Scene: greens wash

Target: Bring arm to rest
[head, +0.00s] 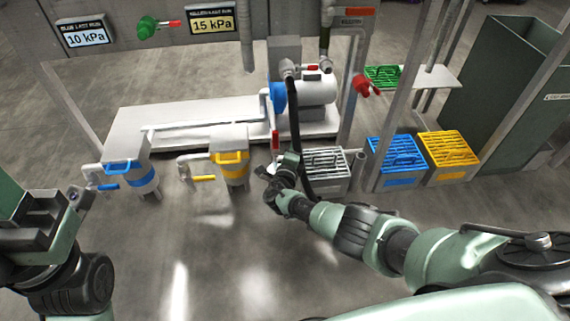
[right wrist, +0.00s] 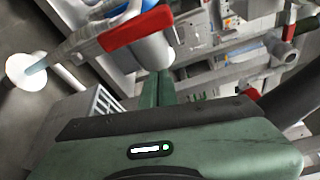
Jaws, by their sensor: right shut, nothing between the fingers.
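My right arm reaches in from the right in the head view. Its gripper (head: 268,172) is shut and empty, just below a red handle (head: 275,140) by the pump. In the right wrist view the closed green fingers (right wrist: 158,90) point at the pipework, with the red handle (right wrist: 136,30) close by to the left; I see nothing between them. My left arm is folded at the left edge of the head view. Its gripper (head: 76,197) is partly hidden by its own links, and its jaw opening cannot be made out.
The pump (head: 315,88) on its grey base stands ahead, with a blue-banded strainer (head: 143,178) and a yellow-banded strainer (head: 235,170). Grey, blue (head: 398,182) and yellow (head: 452,175) baskets stand right of centre. A black hose (head: 296,130) hangs beside my right gripper. Open floor lies in front.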

